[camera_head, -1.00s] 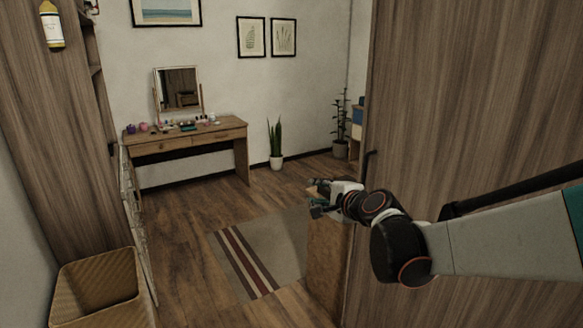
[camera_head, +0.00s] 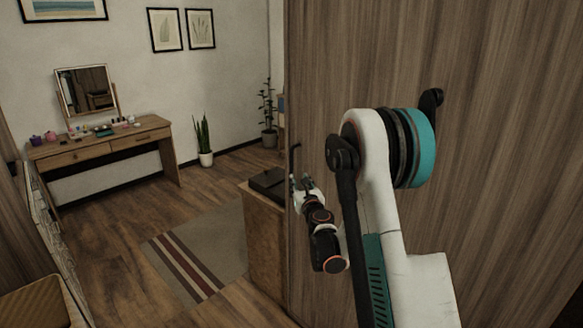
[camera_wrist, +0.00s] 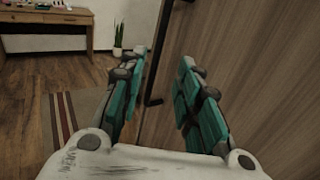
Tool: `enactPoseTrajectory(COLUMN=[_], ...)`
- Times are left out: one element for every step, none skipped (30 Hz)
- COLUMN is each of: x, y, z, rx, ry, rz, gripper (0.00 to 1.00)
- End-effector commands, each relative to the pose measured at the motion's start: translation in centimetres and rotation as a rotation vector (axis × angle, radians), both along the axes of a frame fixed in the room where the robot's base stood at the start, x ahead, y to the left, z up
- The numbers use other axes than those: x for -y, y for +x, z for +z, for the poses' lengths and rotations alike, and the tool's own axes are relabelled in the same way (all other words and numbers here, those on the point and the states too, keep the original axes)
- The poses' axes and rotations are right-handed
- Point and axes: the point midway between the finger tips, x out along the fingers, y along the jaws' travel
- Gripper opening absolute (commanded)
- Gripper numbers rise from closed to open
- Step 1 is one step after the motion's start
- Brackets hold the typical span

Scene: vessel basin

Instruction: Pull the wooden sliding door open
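The wooden sliding door (camera_head: 470,75) is a tall brown wood-grain panel filling the right of the head view. It also fills the right of the wrist view (camera_wrist: 265,60). A dark bar handle (camera_head: 292,160) is near its left edge. In the wrist view the handle (camera_wrist: 154,72) runs upright between the finger pads, its lower end bent. My gripper (camera_head: 301,182) is close to the handle's lower part. In the wrist view my gripper (camera_wrist: 160,85) has its teal fingers spread apart. Whether either finger touches the handle cannot be told.
A low wooden cabinet (camera_head: 264,240) with a dark item (camera_head: 269,183) on top stands just left of the door edge. A striped rug (camera_head: 205,250) lies on the floor. A vanity table (camera_head: 100,147), potted plants (camera_head: 203,140) and a wicker basket (camera_head: 35,305) are farther left.

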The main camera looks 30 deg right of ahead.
Motion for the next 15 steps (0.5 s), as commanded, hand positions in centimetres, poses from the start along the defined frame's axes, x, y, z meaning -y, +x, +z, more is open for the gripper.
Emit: enactPoseTrajectory(x=[0.1,0.2,0.3,0.4,0.6,0.7,0.9,1.0,1.2,1.3,1.5,1.7,1.8,1.9,2.1], y=[0.6,1.0,1.6,2.1,2.6,3.4,4.0,4.5,5.3,5.9,6.5,7.2,7.8,8.4,9.1], z=[-0.1,-0.1,-0.1,-0.1,-0.1,-0.2,-0.2,-0.2,-0.1,-0.2,-0.2,-0.2,-0.2,-0.2,-0.1], rx=[0.0,0.0,0.0,0.0,-0.001,-0.001,-0.001,-0.001,-0.001,-0.001,-0.001,-0.001,-0.001,-0.001,-0.001], ry=[-0.001,-0.001,-0.002,-0.002,-0.003,-0.003,-0.003,-0.004,-0.004,-0.004,-0.004,-0.004,-0.005,-0.005,-0.005], rz=[0.001,0.001,0.001,0.001,0.002,0.002,0.002,0.002,0.002,0.002,0.002,0.002,0.002,0.002,0.002], gripper=[0.31,0.31,0.31,0.31,0.31,0.31,0.31,0.31,0.31,0.31,0.31,0.31,0.31,0.31,0.31])
